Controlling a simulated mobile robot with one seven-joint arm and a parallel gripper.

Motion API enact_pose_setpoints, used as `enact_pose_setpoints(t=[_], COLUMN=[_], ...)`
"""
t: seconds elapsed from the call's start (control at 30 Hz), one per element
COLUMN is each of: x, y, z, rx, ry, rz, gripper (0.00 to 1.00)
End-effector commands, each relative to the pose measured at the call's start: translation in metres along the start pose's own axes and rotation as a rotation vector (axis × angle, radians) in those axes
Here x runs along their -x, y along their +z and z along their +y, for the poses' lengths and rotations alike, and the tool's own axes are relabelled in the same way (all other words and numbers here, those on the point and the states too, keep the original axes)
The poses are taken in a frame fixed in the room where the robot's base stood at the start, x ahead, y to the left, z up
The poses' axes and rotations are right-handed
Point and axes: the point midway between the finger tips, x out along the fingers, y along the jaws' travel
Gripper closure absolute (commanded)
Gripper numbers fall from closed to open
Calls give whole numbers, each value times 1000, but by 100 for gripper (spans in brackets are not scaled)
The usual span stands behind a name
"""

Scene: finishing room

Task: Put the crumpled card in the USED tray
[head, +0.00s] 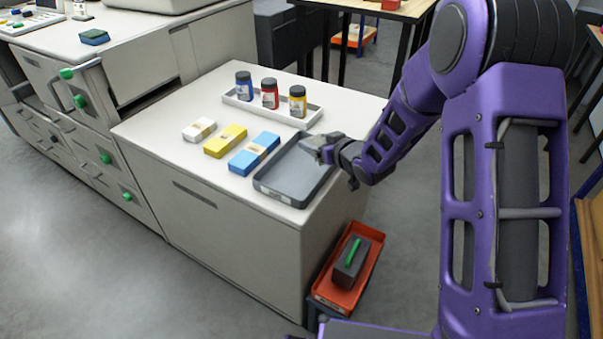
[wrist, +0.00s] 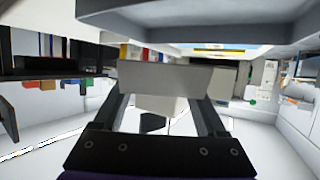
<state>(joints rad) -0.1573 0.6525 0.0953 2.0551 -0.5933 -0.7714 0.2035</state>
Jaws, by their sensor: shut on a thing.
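My gripper (head: 326,151) is over the grey tray (head: 263,190) at the right front of the white cabinet top. It is shut on a pale grey piece, the card (wrist: 165,77), which shows between the fingers (wrist: 163,108) in the wrist view. In the head view the card (head: 314,142) is small and partly hidden by the gripper; its creases cannot be made out. The grey tray's rim also shows along the top of the wrist view (wrist: 190,28). A small label on the tray's front is too small to read. The tray floor that shows looks bare.
Left of the tray lie blue (head: 255,153), yellow (head: 226,141) and white (head: 199,130) banded packs. A white tray (head: 240,104) behind holds blue, red and yellow bottles. A red tray (head: 327,290) with a dark green-handled block stands low beside the cabinet.

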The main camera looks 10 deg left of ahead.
Motion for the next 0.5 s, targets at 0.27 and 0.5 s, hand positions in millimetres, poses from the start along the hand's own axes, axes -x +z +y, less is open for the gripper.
enact_pose_setpoints(t=[0.27,0.5], x=[-27,-44], y=[-28,12], z=[-36,-38], rx=[54,53], ry=[-132,-139], rz=[0,-3], gripper=[79,79])
